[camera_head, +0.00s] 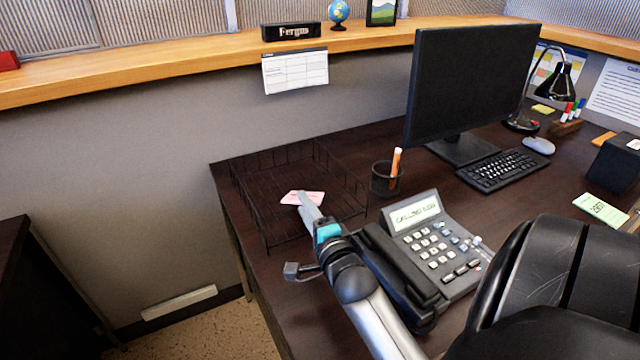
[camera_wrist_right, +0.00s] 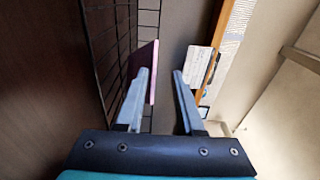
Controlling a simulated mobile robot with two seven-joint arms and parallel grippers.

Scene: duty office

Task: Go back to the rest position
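My right gripper (camera_head: 306,206) reaches over the black wire tray (camera_head: 262,222) on the desk. Its fingers also show in the right wrist view (camera_wrist_right: 162,76), spread apart with an empty gap between them. A pink paper slip (camera_head: 290,197) is in the tray by the fingertips. In the right wrist view the pink slip (camera_wrist_right: 153,72) shows edge-on beside the left finger; I cannot tell whether they touch. My left gripper is not in view.
A desk phone (camera_head: 440,245) stands right beside my right forearm. A pen cup (camera_head: 384,180), monitor (camera_head: 468,85) and keyboard (camera_head: 500,169) are farther back. A black chair (camera_head: 560,275) fills the lower right. Open floor (camera_head: 205,335) shows left of the desk.

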